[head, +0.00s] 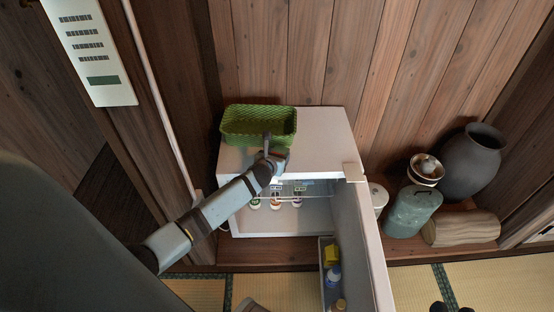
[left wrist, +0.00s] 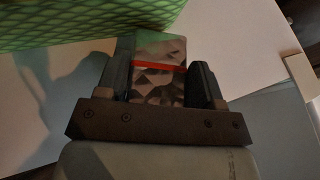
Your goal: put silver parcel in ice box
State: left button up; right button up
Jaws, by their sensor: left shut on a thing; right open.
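The silver parcel (left wrist: 160,88), shiny and crumpled with a red band, sits between the fingers in the left wrist view. My left gripper (head: 273,155) is shut on it, close to the front of the green basket, over the front top area of the ice box; in the head view the gripper mostly hides the parcel. The ice box (head: 325,130) is a white fridge with its door (head: 365,240) open toward the viewer's lower right. Its lit inside shows a wire shelf and several small cups. My right gripper (head: 452,307) shows only dark fingertips at the bottom edge, apart and empty.
A green woven basket (head: 258,123) stands on top of the ice box; it also shows in the left wrist view (left wrist: 60,22). The door shelf holds bottles and a yellow item (head: 332,254). Right are a green canister (head: 412,212), dark vase (head: 472,160) and log (head: 460,229).

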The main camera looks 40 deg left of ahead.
dwell(0.3)
pick_arm(q)
jog(key=o, duration=0.6)
jog(key=shift+f, duration=0.15)
jog(key=shift+c, duration=0.2)
jog(key=o, duration=0.4)
jog(key=shift+o, duration=0.2)
